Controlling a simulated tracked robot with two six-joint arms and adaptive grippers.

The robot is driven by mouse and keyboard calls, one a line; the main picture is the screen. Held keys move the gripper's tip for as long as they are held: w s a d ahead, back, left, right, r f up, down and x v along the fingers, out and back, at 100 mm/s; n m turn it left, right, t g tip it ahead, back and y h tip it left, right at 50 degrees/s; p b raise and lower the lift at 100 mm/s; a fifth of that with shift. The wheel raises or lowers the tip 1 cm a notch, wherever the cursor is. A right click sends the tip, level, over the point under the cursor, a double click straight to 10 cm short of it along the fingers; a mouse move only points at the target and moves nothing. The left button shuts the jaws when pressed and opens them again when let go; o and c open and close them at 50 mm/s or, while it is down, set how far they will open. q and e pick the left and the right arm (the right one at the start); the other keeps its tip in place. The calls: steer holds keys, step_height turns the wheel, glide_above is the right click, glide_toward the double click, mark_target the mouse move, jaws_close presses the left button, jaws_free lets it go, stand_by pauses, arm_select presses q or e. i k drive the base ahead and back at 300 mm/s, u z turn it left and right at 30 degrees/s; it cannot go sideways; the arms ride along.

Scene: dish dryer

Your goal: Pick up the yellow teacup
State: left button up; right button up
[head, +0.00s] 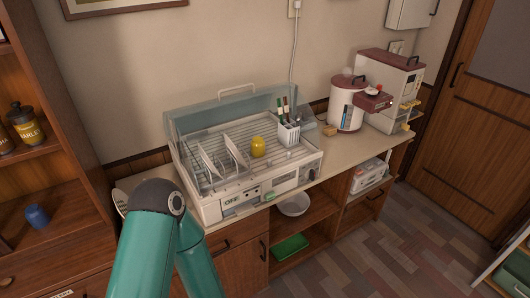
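The yellow teacup (258,147) sits in the rack of the dish dryer (240,206), right of the standing plates. It is small in view, and I cannot make out its handle. The dryer stands on the counter with its clear cover (198,118) raised at the back. Teal links of my own arm rise at the bottom left, in front of the dryer's left side. Neither gripper shows in the head view.
White plates (208,162) stand left of the teacup. A white cutlery holder (288,134) with several utensils is to its right. A white-and-red cooker (347,105) and a rice dispenser (391,88) stand farther right. The wooden shelf unit (52,168) borders the left.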

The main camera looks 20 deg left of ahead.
mark_target(257, 150)
steer(key=u, duration=0.15)
steer(key=i, duration=0.95)
steer(key=z, duration=0.1)
